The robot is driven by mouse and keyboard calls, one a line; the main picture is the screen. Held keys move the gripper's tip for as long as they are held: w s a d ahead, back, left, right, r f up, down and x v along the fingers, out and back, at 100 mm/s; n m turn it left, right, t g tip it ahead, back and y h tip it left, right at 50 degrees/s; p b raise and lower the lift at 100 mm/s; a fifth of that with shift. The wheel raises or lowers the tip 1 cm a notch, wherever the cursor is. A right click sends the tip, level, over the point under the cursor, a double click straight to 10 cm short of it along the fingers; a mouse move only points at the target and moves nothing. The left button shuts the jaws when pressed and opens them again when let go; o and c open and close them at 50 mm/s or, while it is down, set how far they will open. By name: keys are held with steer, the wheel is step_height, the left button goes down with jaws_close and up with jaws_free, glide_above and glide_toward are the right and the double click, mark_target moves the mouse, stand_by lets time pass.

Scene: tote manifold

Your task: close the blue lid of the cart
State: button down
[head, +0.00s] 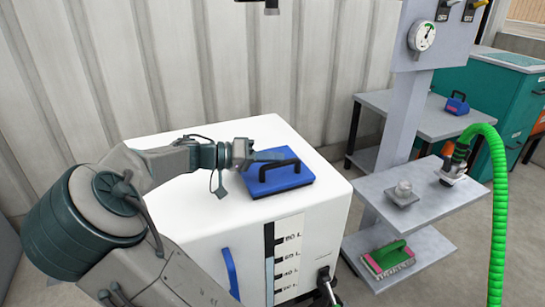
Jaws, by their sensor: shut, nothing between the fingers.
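The cart (200,205) is a white tank with a level scale on its front. Its blue lid (275,187) has a black handle (278,170) and lies on the cart's white top. It looks flat, with no clear gap under its near edge. My gripper (280,154) comes in from the left over the lid's back edge and is shut and empty. Its fingertips are beside or just behind the handle; I cannot tell whether they touch the lid. The lid's back left part is hidden by my gripper.
A grey stand (400,130) at the right carries a gauge (422,36) and shelves. A green hose (500,200) hangs at the far right. A green brush (388,257) lies on the lower shelf. A corrugated wall (230,60) stands close behind the cart.

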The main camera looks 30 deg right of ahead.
steer(key=shift+r+p, duration=0.5)
steer(key=w+a+r+p, duration=0.3)
steer(key=a+r+p, duration=0.2)
steer(key=a, duration=0.4)
steer(key=shift+a+r+p, duration=0.15)
steer(key=shift+a+p, duration=0.05)
steer(key=shift+p, duration=0.3)
steer(key=s+d+r+n+t+y+p, duration=0.15)
steer(key=s+n+y+p, duration=0.35)
steer(key=s+y+p, duration=0.55)
steer(key=s+a+r+n+t+y+p, duration=0.2)
steer(key=s+a+r+n+t+p, duration=0.1)
steer(key=a+r+p, duration=0.3)
steer(key=s+a+r+n+t+y+p, duration=0.2)
steer(key=s+a+r+p, duration=0.4)
steer(key=r+p, duration=0.5)
steer(key=shift+s+r+n+t+y, duration=0.2)
steer(key=shift+r+n+t+y, duration=0.15)
steer(key=shift+r+n+t, duration=0.6)
